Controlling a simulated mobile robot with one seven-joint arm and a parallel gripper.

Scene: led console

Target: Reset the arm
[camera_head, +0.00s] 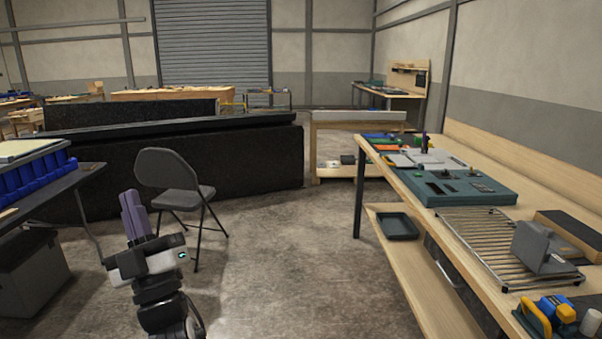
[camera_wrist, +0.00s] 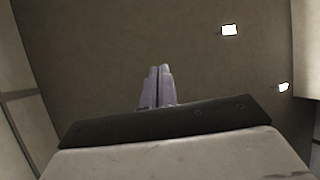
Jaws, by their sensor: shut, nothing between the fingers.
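My gripper (camera_head: 134,212) is raised at the lower left of the head view, pointing up, with its purple-grey fingers together. It stands over open floor in front of the grey folding chair and apart from the workbench. In the wrist view the two fingers (camera_wrist: 157,88) lie side by side with nothing between them. Behind them is what looks like the ceiling, with two bright lights.
A wooden workbench (camera_head: 405,178) runs along the right, with a teal console panel (camera_head: 462,189) and a metal rack (camera_head: 490,245). The folding chair (camera_head: 176,187) stands behind my gripper. A dark table (camera_head: 62,187) with blue bins is at left. Floor (camera_head: 285,260) between is clear.

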